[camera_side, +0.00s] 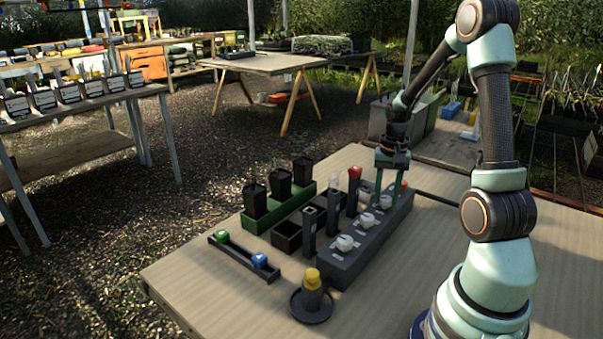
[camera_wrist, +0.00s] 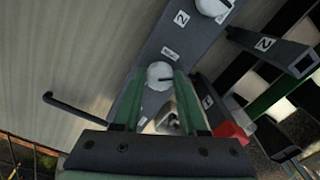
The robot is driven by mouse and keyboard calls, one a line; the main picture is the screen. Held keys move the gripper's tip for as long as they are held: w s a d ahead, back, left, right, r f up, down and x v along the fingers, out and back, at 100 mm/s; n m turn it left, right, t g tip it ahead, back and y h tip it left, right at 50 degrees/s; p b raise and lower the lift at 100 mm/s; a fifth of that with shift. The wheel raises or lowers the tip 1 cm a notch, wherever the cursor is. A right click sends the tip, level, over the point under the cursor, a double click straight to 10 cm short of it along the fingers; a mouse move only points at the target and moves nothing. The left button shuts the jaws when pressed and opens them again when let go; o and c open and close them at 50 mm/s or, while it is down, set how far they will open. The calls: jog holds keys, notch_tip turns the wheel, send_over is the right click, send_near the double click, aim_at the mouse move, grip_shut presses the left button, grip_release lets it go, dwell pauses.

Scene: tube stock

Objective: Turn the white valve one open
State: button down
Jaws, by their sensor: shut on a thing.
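A dark grey valve block (camera_side: 350,262) runs across the table with a row of white valve knobs. The near knob (camera_side: 344,242) and the middle knob (camera_side: 367,220) stand free. My gripper (camera_side: 388,190) points down at the far knob (camera_side: 386,201), with a green finger on each side. In the wrist view, my gripper (camera_wrist: 160,88) is shut on this white knob (camera_wrist: 160,75), which has a dark line on its top. Another white knob (camera_wrist: 212,7) is at the top, near a label "2". The label of the gripped knob cannot be read surely.
Dark upright holders (camera_side: 309,232) and a red-topped one (camera_side: 354,178) stand close left of the block. A green rack (camera_side: 270,212) holds black pots. A yellow-topped piece (camera_side: 312,281) stands on a round dish in front. A black rod (camera_side: 437,198) sticks out right.

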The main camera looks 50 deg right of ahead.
aim_at(386, 198)
jog(key=n, duration=0.5)
jog(key=shift+r+n, duration=0.1)
jog(key=shift+n, duration=0.2)
jog(key=n, duration=0.4)
jog(key=shift+n, duration=0.4)
jog(key=shift+w, duration=0.1)
jog(key=shift+c, duration=2.2)
grip_release()
notch_tip(386, 198, up, 12)
